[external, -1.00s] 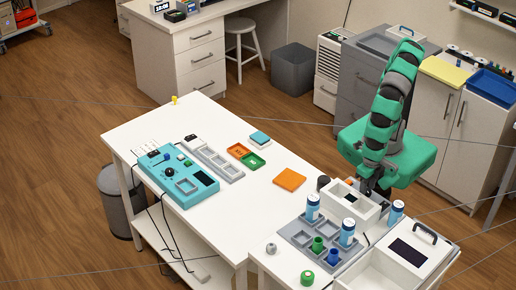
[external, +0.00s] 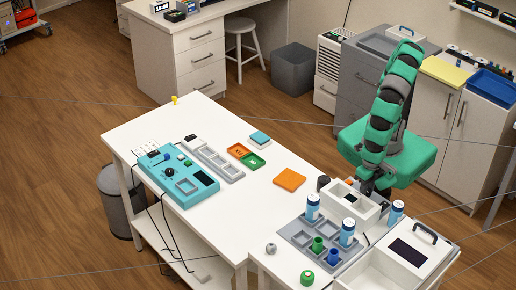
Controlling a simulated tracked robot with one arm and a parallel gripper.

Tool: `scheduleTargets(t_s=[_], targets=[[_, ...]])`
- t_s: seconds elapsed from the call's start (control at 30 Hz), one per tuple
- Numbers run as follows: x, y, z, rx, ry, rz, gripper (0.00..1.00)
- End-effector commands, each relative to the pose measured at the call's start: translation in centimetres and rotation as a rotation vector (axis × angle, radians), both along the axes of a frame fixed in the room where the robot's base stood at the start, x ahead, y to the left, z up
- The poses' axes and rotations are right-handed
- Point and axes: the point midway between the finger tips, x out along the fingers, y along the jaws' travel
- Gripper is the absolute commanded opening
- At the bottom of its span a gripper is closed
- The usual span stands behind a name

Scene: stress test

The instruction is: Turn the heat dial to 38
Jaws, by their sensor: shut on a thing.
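My gripper (external: 374,189) is down at the back right end of a white box-shaped unit (external: 364,213) on the near table. It is shut on what seems to be the heat dial there; the fingers and wrist hide the dial, and no scale or number can be read. The unit has a small dark patch (external: 351,197) in its top. A teal panel (external: 190,195) with a black knob (external: 169,172) and a dark screen lies on the long white table, far from my gripper.
Blue-and-white cans (external: 347,232) and small green and blue cups stand in a grey tray (external: 298,237) close in front of the unit. Another can (external: 396,210) stands to its right. A white case (external: 410,252) with a black handle is at the front right.

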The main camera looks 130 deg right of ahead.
Motion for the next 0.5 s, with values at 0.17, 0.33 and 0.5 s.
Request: scheduleTargets(t_s=[0.17, 0.33, 0.5], targets=[[0.05, 0.01, 0.08, 0.000, -0.002, -0.107, 0.06], [0.05, 0.03, 0.11, 0.000, -0.002, -0.255, 0.06], [0.06, 0.04, 0.14, 0.000, -0.003, -0.418, 0.06]])
